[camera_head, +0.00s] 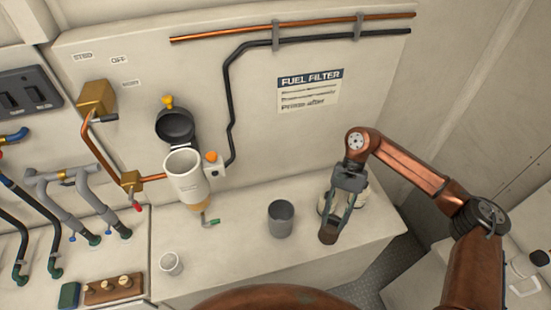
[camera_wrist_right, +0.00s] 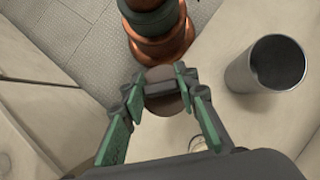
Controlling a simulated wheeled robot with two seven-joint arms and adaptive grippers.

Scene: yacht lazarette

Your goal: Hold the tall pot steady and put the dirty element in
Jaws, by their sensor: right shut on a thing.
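The tall pot (camera_head: 281,222) is a dark grey, open cylinder standing upright on the white counter; it also shows at the upper right of the wrist view (camera_wrist_right: 240,75). My right gripper (camera_head: 331,226) is to the right of the pot, shut on a brown, short cylindrical element (camera_head: 327,237), the dirty one by its colour. In the wrist view the element (camera_wrist_right: 163,92) sits between the fingertips (camera_wrist_right: 162,84). It is apart from the pot. My left gripper is not in view.
White round things (camera_head: 357,200) stand behind my right gripper, partly hidden. A white filter bowl (camera_head: 187,180) with its dark lid (camera_head: 175,125) raised is on the wall to the left. A small white cup (camera_head: 171,263) stands at the counter's front left. Counter around the pot is clear.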

